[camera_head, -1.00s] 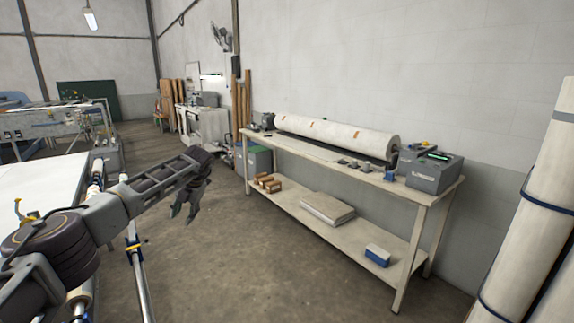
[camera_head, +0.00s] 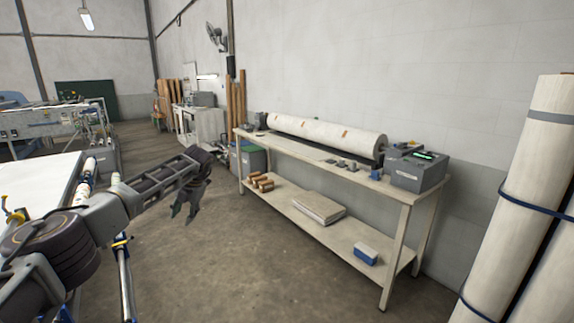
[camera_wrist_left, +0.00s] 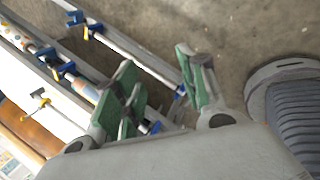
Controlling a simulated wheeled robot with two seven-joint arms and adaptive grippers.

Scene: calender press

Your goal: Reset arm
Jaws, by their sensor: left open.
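My left arm comes in from the left in the head view. My left gripper (camera_head: 190,205) points down over the bare floor, between the machine at left and the workbench. In the left wrist view its two green-padded fingers (camera_wrist_left: 165,95) stand apart with nothing between them. The floor and parts of the machine frame show beyond them. My right gripper is not in view.
A workbench (camera_head: 400,189) with a fabric roll (camera_head: 325,135) and a grey box (camera_head: 418,172) stands along the wall. Its lower shelf holds a blue-and-white box (camera_head: 365,254). Tall rolls (camera_head: 530,190) lean at right. The floor (camera_head: 235,260) is clear.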

